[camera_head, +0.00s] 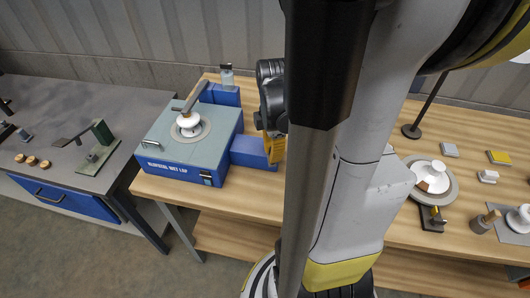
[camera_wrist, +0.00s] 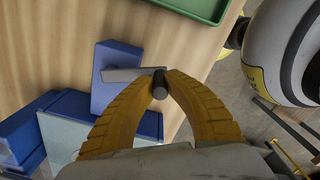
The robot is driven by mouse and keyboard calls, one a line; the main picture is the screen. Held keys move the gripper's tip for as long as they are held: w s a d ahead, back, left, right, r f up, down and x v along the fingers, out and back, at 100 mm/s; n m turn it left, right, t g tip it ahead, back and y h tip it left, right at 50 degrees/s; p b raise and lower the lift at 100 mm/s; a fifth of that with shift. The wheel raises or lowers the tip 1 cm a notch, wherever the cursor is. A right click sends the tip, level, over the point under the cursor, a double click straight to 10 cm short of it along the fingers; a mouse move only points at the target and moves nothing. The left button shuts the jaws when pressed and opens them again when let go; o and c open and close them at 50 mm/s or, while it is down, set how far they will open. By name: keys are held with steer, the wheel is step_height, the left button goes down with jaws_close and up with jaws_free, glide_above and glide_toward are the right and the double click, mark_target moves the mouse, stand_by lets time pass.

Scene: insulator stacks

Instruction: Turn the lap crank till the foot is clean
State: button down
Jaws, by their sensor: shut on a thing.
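The blue wet lap (camera_head: 185,145) stands at the left end of the wooden table. A white insulator (camera_head: 188,125) sits on its round lap plate under a grey arm; its foot is hidden. A blue housing (camera_head: 250,153) sticks out from the lap's right side. In the wrist view the same housing (camera_wrist: 118,60) carries a pale metal crank arm (camera_wrist: 125,74) with a dark handle (camera_wrist: 159,91). My gripper (camera_wrist: 161,84) has its yellow fingertips shut on that handle. In the head view my gripper (camera_head: 274,148) is partly hidden by my own arm.
A bottle (camera_head: 227,77) stands on a blue block behind the lap. To the right are a round plate with a white part (camera_head: 433,178), small blocks and another white insulator (camera_head: 520,217). A grey bench (camera_head: 70,120) stands left. A green tray (camera_wrist: 205,8) shows in the wrist view.

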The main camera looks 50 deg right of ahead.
steer(key=shift+s+d+n, duration=0.35)
steer(key=shift+d+n, duration=0.05)
steer(key=shift+n, duration=0.1)
steer(key=shift+s+d, duration=0.2)
steer(key=shift+d, duration=0.2)
steer(key=c, duration=1.4)
jaws_free()
steer(key=shift+o, duration=0.2)
